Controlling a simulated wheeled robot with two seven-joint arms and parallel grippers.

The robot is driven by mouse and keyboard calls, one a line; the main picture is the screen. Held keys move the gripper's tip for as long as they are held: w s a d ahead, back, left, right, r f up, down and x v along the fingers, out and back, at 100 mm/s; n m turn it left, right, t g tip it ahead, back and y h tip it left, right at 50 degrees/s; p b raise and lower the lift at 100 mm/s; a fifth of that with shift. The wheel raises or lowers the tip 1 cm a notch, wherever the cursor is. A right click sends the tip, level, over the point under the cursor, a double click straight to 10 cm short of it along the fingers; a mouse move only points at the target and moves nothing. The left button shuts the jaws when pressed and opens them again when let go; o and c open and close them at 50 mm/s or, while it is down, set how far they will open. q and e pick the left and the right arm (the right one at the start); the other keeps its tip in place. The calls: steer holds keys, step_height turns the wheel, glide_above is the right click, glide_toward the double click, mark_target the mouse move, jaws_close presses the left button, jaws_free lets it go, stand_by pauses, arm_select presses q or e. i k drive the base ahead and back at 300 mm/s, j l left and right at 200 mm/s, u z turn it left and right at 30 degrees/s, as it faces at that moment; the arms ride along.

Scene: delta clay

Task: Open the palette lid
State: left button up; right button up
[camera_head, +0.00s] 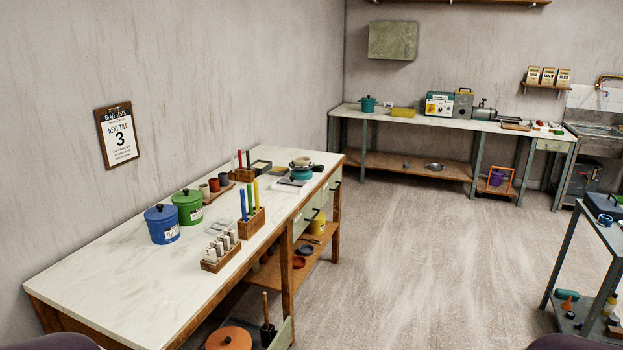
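I cannot pick out the palette or its lid with certainty. A small flat pale case (289,186) lies on the long white-topped table (110,270), near its right edge. A dark-rimmed shallow tray (261,166) lies farther back on the same table. Either is too small in view to tell whether it has a lid. Neither of my grippers shows; only dark rounded parts, probably mine, show at the two bottom corners.
A blue pot (162,226), a green pot (188,209) and a wooden block with upright sticks (252,222) stand on the table. A back bench (430,122) holds machines. A trolley (600,240) stands at right. Open floor (430,260) lies between.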

mark_target(291, 181)
steer(key=i+z, duration=0.35)
steer(key=i, duration=2.3)
steer(key=i+u, duration=0.25)
steer(key=i, duration=0.25)
steer(key=i+l+u, duration=0.25)
steer(key=i, duration=0.25)
steer(key=i+l+u, duration=0.25)
steer(key=i, duration=0.25)
steer(key=i+l+u, duration=0.25)
steer(key=i+l, duration=0.1)
steer(key=i, duration=0.1)
